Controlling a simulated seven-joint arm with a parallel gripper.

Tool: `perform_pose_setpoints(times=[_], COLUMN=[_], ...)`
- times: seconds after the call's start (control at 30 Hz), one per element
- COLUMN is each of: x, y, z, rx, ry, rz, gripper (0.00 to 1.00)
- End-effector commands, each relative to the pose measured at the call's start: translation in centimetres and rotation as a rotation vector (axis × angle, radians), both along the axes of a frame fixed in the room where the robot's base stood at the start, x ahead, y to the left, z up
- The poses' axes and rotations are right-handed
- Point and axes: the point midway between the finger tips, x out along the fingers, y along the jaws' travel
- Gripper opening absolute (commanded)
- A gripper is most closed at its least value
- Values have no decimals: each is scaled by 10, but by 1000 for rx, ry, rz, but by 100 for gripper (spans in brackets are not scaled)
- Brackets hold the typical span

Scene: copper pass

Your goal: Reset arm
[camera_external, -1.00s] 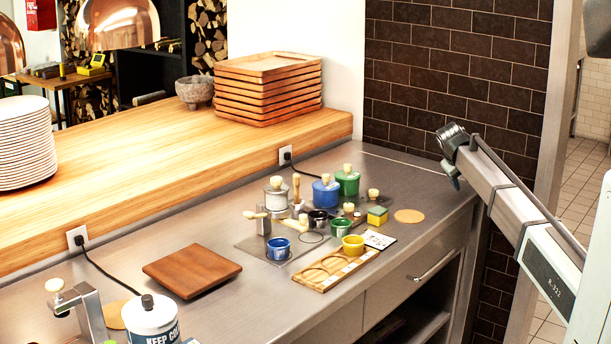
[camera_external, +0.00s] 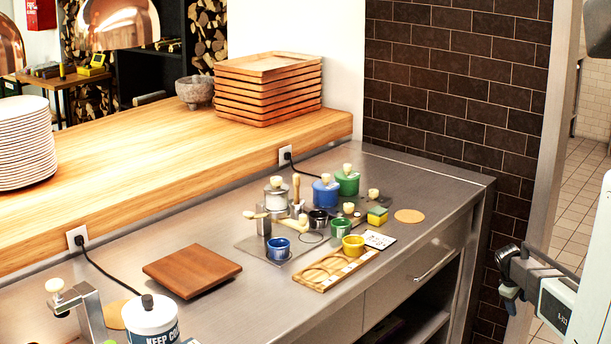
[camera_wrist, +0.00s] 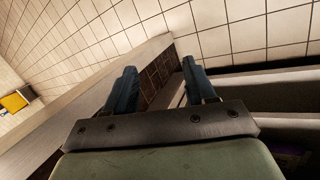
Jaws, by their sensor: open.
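My gripper (camera_external: 508,280) is at the right edge of the external view, off the counter's right end and below its top. In the wrist view my gripper (camera_wrist: 158,85) shows two dark fingers spread apart with nothing between them. Beyond the fingers lie a brown tiled patch and pale floor tiles. The steel counter (camera_external: 380,165) stands to the left of my gripper, well apart from it.
On the counter are a wooden tray (camera_external: 312,283), a yellow cup (camera_external: 353,246), a blue cup (camera_external: 278,249), a green cup (camera_external: 341,229), a wooden board (camera_external: 192,271) and a white tub (camera_external: 151,322). A brick wall (camera_external: 450,75) stands behind.

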Motion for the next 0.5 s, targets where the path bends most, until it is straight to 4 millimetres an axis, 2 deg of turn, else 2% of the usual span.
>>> perform_pose_setpoints(times=[0.03, 0.2, 0.5], x=[-24, -86, -206], y=[8, 31, 69], z=[-19, -71, -141], rx=[22, 88, 178], ry=[25, 96, 232], rz=[-20, -98, -249], gripper=[55, 55, 55])
